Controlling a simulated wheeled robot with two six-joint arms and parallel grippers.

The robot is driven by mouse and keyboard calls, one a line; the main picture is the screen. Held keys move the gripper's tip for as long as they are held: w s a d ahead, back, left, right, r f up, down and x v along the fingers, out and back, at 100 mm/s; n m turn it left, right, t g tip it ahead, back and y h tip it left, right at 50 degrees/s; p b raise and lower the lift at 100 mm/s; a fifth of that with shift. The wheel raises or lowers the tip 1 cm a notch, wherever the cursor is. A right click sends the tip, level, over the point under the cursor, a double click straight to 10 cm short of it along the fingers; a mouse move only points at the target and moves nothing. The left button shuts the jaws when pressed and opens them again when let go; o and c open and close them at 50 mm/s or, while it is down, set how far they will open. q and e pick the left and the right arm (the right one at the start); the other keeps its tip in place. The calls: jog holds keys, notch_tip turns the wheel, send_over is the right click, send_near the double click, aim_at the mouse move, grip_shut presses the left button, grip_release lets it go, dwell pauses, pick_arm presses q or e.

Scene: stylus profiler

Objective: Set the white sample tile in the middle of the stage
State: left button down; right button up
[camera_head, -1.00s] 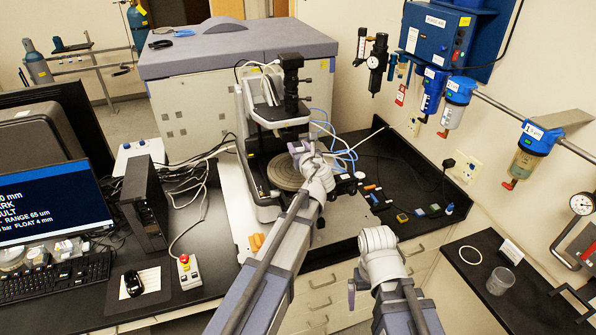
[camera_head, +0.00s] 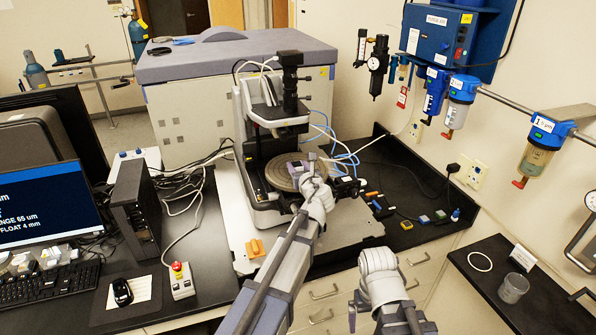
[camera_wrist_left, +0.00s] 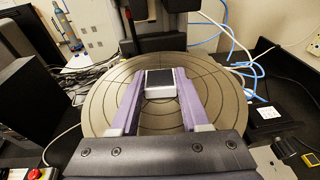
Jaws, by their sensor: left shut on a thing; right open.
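The sample tile (camera_wrist_left: 161,82) has a dark top face and white edges. My left gripper (camera_wrist_left: 159,88) is shut on it, one purple finger on each side. The round grey-brown stage (camera_wrist_left: 105,92) with ring and cross lines lies under the tile, which appears near the stage's middle. I cannot tell whether the tile touches the stage. In the head view, my left gripper (camera_head: 309,170) is over the right part of the stage (camera_head: 280,176), and the tile is hard to make out. My right gripper (camera_head: 352,310) is low in front of the bench, open, its fingers mostly hidden.
The profiler's column and dark head (camera_head: 288,95) rise behind the stage. Blue tubes (camera_head: 345,158) run at its right. A red-topped stop box (camera_head: 181,282) is further left.

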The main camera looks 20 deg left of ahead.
pick_arm(q)
jog(key=c, duration=0.8)
grip_release()
jog(key=shift+f, duration=0.15)
jog(key=shift+c, duration=0.2)
jog(key=o, duration=0.5)
jog(key=shift+c, duration=0.2)
jog(key=shift+r, duration=0.3)
jog(key=p+v, duration=0.2)
jog(key=v, duration=1)
jog(key=shift+f, duration=0.1)
